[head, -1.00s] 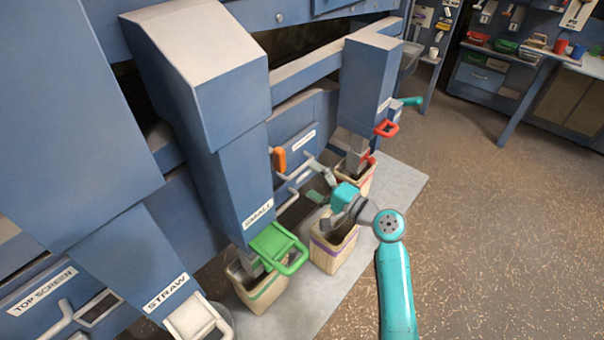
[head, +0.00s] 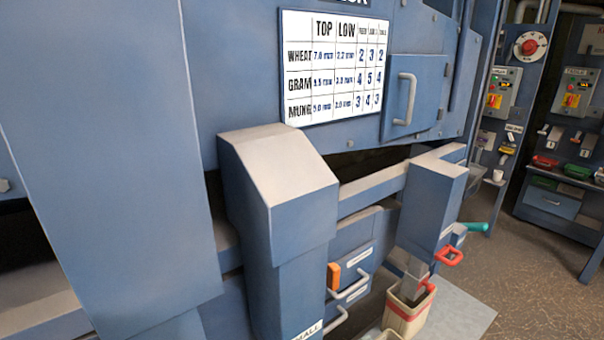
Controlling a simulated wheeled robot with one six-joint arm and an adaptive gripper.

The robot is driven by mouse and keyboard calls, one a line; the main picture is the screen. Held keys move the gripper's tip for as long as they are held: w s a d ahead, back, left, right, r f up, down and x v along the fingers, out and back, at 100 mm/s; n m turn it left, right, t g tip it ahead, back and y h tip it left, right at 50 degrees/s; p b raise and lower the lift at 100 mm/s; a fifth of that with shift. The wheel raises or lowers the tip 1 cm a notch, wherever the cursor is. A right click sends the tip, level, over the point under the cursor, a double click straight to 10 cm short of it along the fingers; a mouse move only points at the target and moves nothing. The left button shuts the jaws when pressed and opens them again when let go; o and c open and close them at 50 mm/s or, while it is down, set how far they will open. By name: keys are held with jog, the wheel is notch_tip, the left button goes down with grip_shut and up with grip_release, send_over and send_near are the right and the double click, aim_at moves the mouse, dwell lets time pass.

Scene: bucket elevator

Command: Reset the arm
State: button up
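My gripper and arm are not in the head view now. The blue machine (head: 260,85) fills most of the view. Its chute marked SMALL (head: 285,210) stands in the middle, with its lower end cut off by the bottom edge. A second chute (head: 432,200) with a red handle (head: 449,256) stands to the right. Below it, a cream bin with a red band (head: 407,310) sits on a pale mat (head: 465,312). A white settings chart (head: 333,65) with rows for wheat, gram and mung is on the machine's front.
An orange catch (head: 334,275) and white drawer handles (head: 350,287) stick out between the chutes. A teal handle (head: 476,227) juts out at right. Control panels (head: 500,90) stand at the back right. Speckled floor (head: 530,265) lies open at right.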

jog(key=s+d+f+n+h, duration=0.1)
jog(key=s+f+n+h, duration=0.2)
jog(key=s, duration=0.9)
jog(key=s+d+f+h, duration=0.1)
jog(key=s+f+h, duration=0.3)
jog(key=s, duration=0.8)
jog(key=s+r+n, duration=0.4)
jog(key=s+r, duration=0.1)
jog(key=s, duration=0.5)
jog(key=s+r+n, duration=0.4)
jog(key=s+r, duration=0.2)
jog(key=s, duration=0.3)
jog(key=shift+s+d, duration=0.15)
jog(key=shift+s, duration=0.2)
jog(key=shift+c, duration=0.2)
